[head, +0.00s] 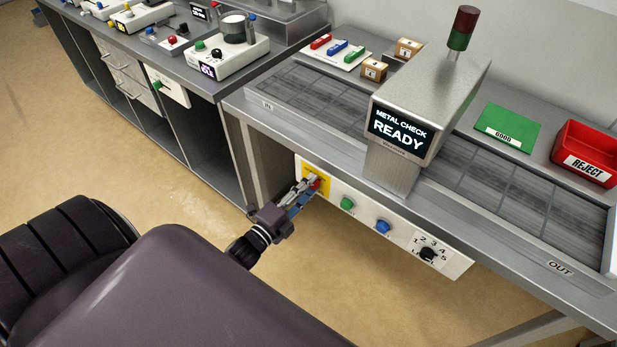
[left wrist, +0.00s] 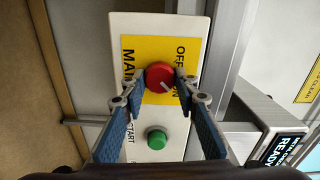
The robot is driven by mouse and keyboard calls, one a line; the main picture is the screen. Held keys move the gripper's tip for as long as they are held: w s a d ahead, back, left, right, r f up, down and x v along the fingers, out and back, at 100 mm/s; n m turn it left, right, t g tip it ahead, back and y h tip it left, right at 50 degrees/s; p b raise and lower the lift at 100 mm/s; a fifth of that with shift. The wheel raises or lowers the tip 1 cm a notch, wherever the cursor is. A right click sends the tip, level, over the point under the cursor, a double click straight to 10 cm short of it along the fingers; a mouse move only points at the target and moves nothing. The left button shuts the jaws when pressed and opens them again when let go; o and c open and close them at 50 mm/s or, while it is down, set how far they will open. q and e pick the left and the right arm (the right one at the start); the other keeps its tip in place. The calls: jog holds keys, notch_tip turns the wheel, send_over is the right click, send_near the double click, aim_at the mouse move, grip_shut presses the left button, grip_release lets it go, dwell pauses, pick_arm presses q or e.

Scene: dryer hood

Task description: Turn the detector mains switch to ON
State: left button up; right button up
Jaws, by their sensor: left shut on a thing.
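The detector mains switch is a red rotary knob (left wrist: 159,77) on a yellow plate (left wrist: 144,51) in the left wrist view. The plate shows the words OFF and ON, with ON partly hidden by a finger. The knob's white line slants to the lower right, towards the ON side. My left gripper (head: 312,185) has its fingertips on opposite sides of the knob and is shut on it. In the head view the gripper covers most of the knob on the yellow plate (head: 325,173). My right gripper is not in view.
On the same panel are a green button (head: 347,203), a blue button (head: 382,226) and a black selector (head: 428,254). The metal detector hood (head: 430,90) above reads METAL CHECK READY. A red REJECT bin (head: 585,150) sits at right. Open floor lies below the panel.

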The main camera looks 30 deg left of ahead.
pick_arm(q)
jog(key=o, duration=1.1)
jog(key=shift+o, duration=0.2)
jog(key=s, duration=1.2)
jog(key=shift+a, duration=0.45)
